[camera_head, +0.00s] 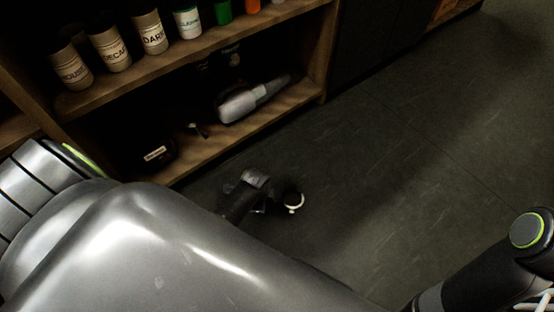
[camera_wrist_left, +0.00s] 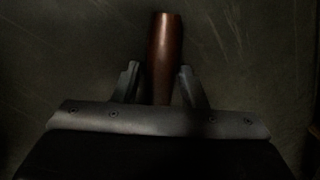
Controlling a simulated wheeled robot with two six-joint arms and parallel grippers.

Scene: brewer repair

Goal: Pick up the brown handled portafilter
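In the left wrist view the portafilter's brown handle (camera_wrist_left: 164,55) lies between the two fingers of my left gripper (camera_wrist_left: 158,82). The fingers are apart, with a visible gap on the handle's left side; the right finger is very close to the handle or touching it. In the head view my left gripper (camera_head: 257,182) is low over the dark floor, beside a small round piece with a pale rim (camera_head: 294,202), apparently the portafilter's head. The handle is hard to make out there.
A wooden shelf unit (camera_head: 235,135) stands at the left and back, with labelled canisters (camera_head: 110,50) above and a grey-white handheld appliance (camera_head: 250,98) on the lower board. The dark floor (camera_head: 400,160) to the right is clear. My own arm link covers the lower left.

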